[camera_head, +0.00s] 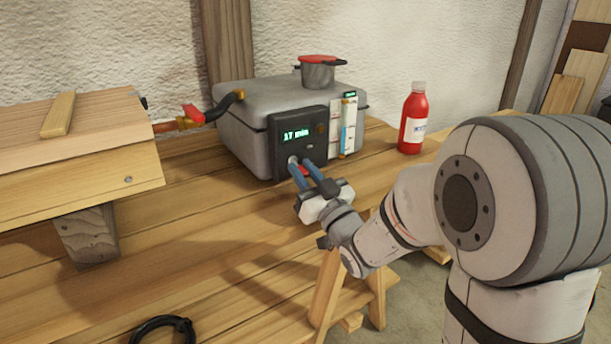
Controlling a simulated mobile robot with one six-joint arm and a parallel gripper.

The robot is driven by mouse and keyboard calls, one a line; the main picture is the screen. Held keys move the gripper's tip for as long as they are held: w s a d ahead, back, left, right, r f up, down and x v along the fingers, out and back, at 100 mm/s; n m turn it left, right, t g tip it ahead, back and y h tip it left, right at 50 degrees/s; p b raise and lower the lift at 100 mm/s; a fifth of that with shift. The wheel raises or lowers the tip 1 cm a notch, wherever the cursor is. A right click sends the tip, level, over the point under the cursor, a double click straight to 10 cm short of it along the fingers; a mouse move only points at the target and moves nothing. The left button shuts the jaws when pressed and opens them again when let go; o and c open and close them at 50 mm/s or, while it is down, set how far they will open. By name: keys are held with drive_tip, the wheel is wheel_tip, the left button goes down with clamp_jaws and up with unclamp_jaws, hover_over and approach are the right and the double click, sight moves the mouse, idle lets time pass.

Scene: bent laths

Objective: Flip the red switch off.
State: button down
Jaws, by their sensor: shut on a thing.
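The grey steam box (276,98) stands on the wooden bench with a dark control panel (300,117) on its front, whose display reads "17 min". My gripper (300,163) is at the lower part of this panel with its two blue fingers pointing at it. A small red part, which looks like the red switch (304,171), shows between the fingers. The gripper is shut on it. The fingers cover most of the switch, so I cannot tell its position.
A red-lidded pot (317,73) sits on the box. A red bottle (413,120) stands to the right. A pipe with a red valve handle (193,114) joins the box to a wooden chest (80,155) at left. A black coil (163,330) lies in front. The bench between is clear.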

drive_tip(key=c, duration=1.2)
unclamp_jaws()
drive_tip(key=shift+c, duration=0.2)
drive_tip(key=shift+d, duration=0.1)
drive_tip(key=v, duration=0.7)
drive_tip(key=shift+s+d+b, duration=0.15)
drive_tip(key=shift+s+b, duration=0.15)
drive_tip(key=shift+f, duration=0.1)
